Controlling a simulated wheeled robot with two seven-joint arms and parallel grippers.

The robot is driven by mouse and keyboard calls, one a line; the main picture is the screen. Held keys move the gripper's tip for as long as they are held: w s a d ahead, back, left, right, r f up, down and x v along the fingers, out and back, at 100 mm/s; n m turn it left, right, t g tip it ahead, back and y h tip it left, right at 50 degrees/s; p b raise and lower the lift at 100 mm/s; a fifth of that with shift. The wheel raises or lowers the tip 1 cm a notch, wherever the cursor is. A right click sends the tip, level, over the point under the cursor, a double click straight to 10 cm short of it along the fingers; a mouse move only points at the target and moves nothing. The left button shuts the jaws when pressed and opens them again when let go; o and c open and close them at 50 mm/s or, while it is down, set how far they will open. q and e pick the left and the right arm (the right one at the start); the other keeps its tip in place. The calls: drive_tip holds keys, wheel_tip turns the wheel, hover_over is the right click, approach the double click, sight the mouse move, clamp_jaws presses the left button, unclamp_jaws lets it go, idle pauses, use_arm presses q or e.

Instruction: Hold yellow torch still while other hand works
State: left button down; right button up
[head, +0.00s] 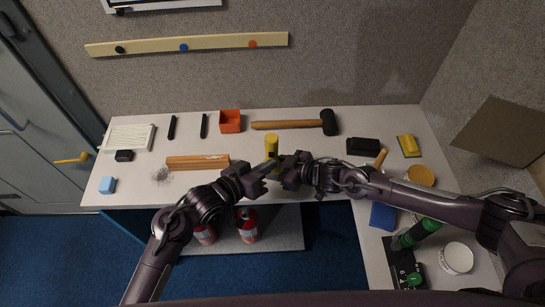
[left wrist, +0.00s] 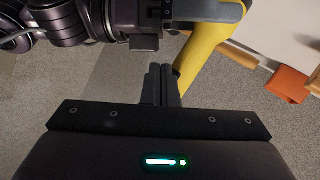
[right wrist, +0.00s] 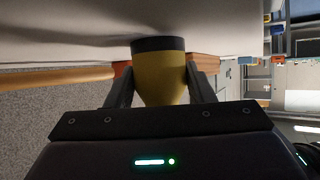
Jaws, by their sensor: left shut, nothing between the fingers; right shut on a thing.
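The yellow torch (head: 271,141) stands out near the middle of the table's front part in the head view. My right gripper (right wrist: 160,88) is shut on the torch, whose yellow body (right wrist: 160,72) and dark end lie between the fingers in the right wrist view. My left gripper (head: 270,166) is close beside the torch on the left, its fingers together and empty. In the left wrist view the shut fingers (left wrist: 162,85) are just left of the yellow torch body (left wrist: 204,48). Whether they touch it I cannot tell. The torch's lower part is partly hidden by my grippers.
A wooden bar (head: 197,162) lies left of the torch. A mallet (head: 285,125) and an orange box (head: 230,121) lie behind. A black block (head: 362,147) and a yellow sponge-like item (head: 408,146) are to the right. Two red cylinders (head: 246,226) stand below the table.

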use_arm(q)
drive_tip(key=s, duration=0.6)
drive_tip(key=shift+a, duration=0.25)
use_arm(e)
drive_tip(key=o, duration=0.8)
